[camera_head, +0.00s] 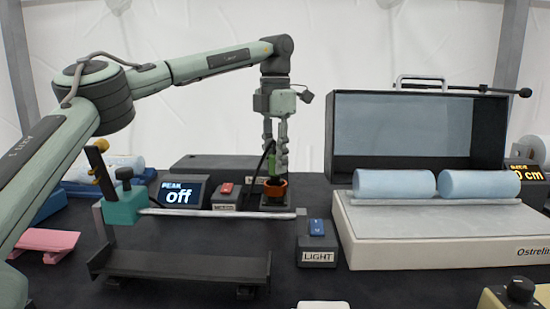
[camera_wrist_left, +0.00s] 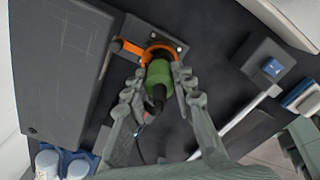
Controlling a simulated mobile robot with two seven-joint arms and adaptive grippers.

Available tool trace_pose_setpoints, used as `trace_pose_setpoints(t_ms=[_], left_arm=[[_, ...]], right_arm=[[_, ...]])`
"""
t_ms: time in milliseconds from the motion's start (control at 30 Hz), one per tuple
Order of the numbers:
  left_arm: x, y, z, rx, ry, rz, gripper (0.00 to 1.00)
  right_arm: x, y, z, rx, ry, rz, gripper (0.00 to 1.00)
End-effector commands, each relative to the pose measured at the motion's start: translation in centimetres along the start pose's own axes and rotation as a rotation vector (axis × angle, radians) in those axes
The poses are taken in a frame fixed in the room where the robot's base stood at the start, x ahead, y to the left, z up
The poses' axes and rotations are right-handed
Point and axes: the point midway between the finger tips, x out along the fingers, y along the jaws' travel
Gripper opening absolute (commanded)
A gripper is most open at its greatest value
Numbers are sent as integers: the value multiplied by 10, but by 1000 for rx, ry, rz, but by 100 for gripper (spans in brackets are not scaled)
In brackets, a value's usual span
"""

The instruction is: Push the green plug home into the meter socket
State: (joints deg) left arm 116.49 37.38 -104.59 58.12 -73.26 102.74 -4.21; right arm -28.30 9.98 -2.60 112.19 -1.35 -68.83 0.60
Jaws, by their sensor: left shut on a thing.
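The green plug (camera_head: 271,166) is held upright between the fingers of my left gripper (camera_head: 275,168), just above the orange-rimmed socket (camera_head: 275,190). In the left wrist view the green plug (camera_wrist_left: 159,76) has a black cable end toward the camera. Its far end meets the orange ring (camera_wrist_left: 158,51) of the socket; how deep it sits is hidden. My left gripper (camera_wrist_left: 159,84) is shut on the plug, one finger on each side. An orange lever (camera_wrist_left: 128,47) sticks out beside the ring. My right gripper is not in view.
A display reading "PEAK off" (camera_head: 181,194) and a red-switch box (camera_head: 226,192) stand left of the socket. A silver rod (camera_head: 215,212) runs in front. The LIGHT box (camera_head: 317,248) is front right. A pale bench (camera_head: 440,235) with blue rolls is at right.

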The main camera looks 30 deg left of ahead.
Motion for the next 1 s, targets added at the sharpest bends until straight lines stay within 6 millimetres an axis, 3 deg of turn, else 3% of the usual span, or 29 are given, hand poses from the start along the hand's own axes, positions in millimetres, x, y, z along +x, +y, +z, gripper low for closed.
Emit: trace_pose_setpoints(t_ms=[700,733,900,1000], left_arm=[[17,0,0,0,0,0,0],[16,0,0,0,0,0,28],[16,0,0,0,1,0,49],[16,0,0,0,0,0,49]], right_arm=[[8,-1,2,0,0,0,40],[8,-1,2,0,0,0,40],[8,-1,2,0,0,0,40],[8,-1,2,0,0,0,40]])
